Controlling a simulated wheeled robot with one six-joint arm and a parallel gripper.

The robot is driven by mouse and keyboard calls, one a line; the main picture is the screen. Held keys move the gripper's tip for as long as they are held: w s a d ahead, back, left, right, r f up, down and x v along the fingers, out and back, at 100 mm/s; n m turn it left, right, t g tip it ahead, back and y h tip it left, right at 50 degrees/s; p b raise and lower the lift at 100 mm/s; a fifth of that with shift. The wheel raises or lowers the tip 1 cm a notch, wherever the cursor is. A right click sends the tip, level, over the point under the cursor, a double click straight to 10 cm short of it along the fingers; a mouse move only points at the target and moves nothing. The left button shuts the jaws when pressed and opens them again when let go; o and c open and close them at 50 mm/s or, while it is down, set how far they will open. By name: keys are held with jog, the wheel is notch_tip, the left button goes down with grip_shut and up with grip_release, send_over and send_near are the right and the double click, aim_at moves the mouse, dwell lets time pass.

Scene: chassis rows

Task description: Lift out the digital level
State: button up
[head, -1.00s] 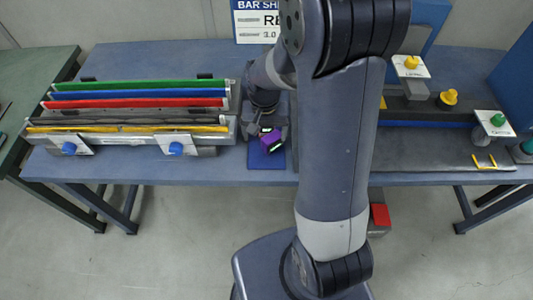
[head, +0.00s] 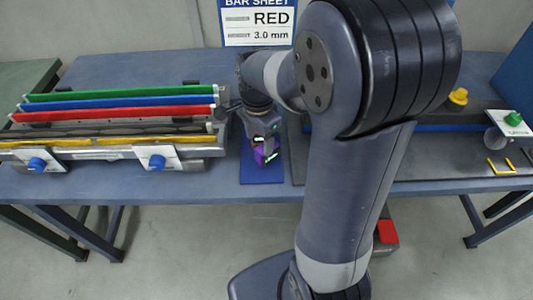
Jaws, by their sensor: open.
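The digital level appears to be the small purple block (head: 261,155) over the blue pad (head: 262,178) near the table's front edge. My gripper (head: 266,152) is open and points down at the purple block. Its fingertips, with green and white marks, partly cover the block. I cannot tell whether the fingers touch it. My arm hides the area just to the right.
A rack with a green bar (head: 120,94), a blue bar (head: 120,103) and a red bar (head: 115,113) stands at left. A sign (head: 258,22) reads RED, 3.0 mm. A yellow knob (head: 458,96) and a green knob (head: 513,118) are at right.

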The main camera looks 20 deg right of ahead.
aim_at(259, 151)
notch_tip(259, 151, down, 8)
jog(key=shift+w, duration=0.15)
dwell(0.3)
jog(key=c, duration=1.2)
jog(key=shift+o, duration=0.2)
